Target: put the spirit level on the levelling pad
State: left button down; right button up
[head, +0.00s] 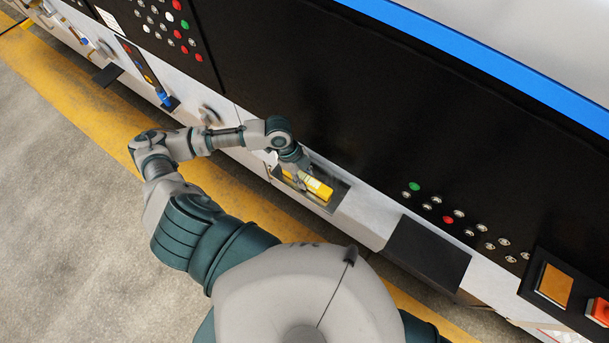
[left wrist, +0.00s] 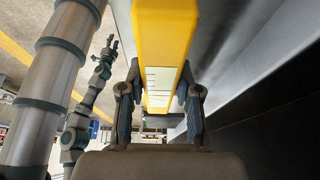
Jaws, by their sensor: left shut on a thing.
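The spirit level (head: 318,188) is a yellow bar in the head view, over a recessed opening in the white front of the machine. In the left wrist view the yellow level (left wrist: 164,35) runs away from the camera, with a pale marked strip on it. My left gripper (head: 299,179) is shut on the level; its two fingers (left wrist: 158,103) stand on either side of it. Whether the level touches the recess floor cannot be told. I cannot make out the levelling pad for certain. My right gripper is not recognisable in the head view.
The recess (head: 341,197) has a grey rim close around the level. A black ledge (head: 428,250) sticks out to the right. Black panels with buttons (head: 448,219) rise behind. A small shelf (head: 108,75) juts out at left. The floor (head: 75,210) at left is clear.

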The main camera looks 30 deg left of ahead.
pick_arm(q)
jog(key=shift+f, duration=0.2)
jog(key=c, duration=0.7)
grip_release()
jog(key=shift+a, duration=0.1)
jog(key=v, duration=1.2)
jog(key=shift+f, duration=0.1)
